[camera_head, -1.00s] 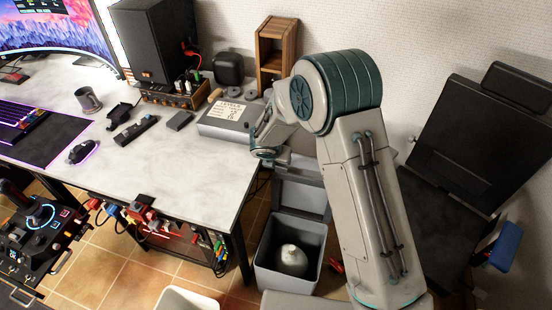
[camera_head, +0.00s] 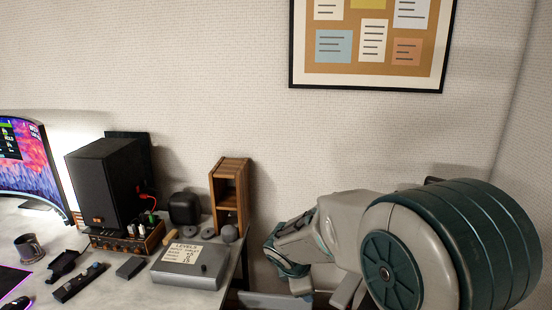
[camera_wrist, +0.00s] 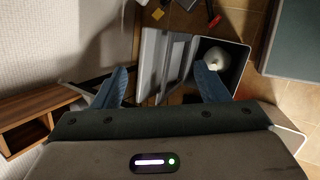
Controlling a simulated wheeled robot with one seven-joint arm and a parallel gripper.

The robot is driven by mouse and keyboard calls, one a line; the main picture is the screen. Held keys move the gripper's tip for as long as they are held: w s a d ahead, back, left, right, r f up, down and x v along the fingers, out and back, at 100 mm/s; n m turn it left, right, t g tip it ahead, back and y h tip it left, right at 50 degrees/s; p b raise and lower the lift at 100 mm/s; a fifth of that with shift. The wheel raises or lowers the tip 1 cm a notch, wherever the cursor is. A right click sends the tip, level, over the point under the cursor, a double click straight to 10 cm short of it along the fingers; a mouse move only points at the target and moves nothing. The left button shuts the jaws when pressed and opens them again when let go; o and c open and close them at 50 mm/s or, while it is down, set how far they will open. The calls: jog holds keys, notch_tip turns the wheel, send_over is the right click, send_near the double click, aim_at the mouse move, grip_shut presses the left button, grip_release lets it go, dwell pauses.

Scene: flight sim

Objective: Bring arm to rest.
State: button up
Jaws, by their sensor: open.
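My arm shows at the lower right in the head view, folded, with its large teal and grey joint close to the camera. My gripper is at the arm's far end; in the wrist view its two blue fingers (camera_wrist: 162,84) stand wide apart with nothing between them. Beyond the fingers, in the wrist view, is a grey bin (camera_wrist: 238,62) with its lid (camera_wrist: 160,60) open and a pale rounded thing (camera_wrist: 215,58) inside. The fingertips are hidden from the head view.
The desk (camera_head: 140,287) fills the lower left, with a black speaker (camera_head: 103,185), a wooden shelf (camera_head: 230,190), a grey box labelled LEVELS (camera_head: 200,270) and a mug (camera_head: 28,248). A framed notice board (camera_head: 370,45) hangs on the wall. A red-handled thing (camera_wrist: 212,10) lies by the bin.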

jog(key=s+d+r+m+y, duration=0.1)
jog(key=s+d+r+m, duration=0.1)
jog(key=s+m, duration=0.4)
jog(key=s+d+r+m+g+y, duration=0.1)
jog(key=s+d+r+m, duration=0.1)
jog(key=s+m, duration=0.4)
jog(key=s+d+r+m, duration=0.3)
jog(key=s+m, duration=0.4)
jog(key=s, duration=0.3)
jog(key=shift+d+g+y, duration=0.4)
jog(key=shift+d, duration=0.05)
